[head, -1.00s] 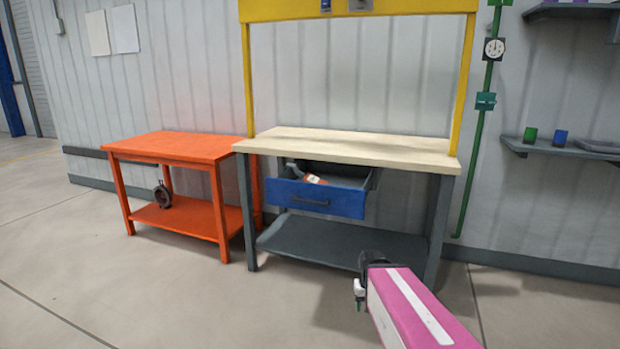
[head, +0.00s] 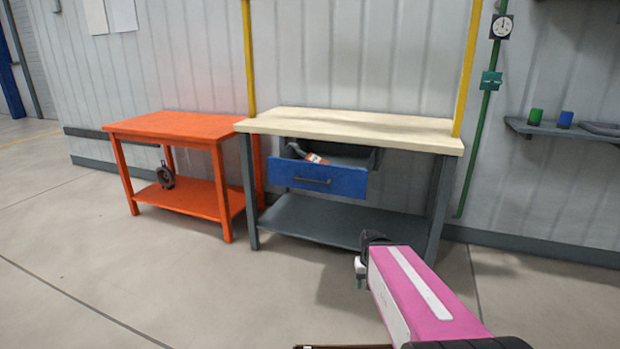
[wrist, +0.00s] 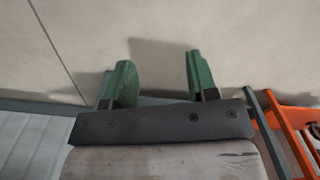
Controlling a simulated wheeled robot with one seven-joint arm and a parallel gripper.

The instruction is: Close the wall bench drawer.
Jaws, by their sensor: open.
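The wall bench (head: 350,131) has a pale wooden top and dark grey legs. Its blue-fronted drawer (head: 345,182) hangs under the top and is pulled out, with a dark bar handle (head: 312,181) on its front. An orange-and-grey item (head: 316,158) lies inside the drawer, partly hidden by its front. My gripper (head: 362,272) is low in front of the bench, below and to the right of the drawer, apart from it. In the wrist view its two green fingers (wrist: 160,82) are spread, with nothing between them.
An orange table (head: 178,126) stands left of the bench, with a dark round object (head: 166,175) on its lower shelf. The floor in front is clear.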

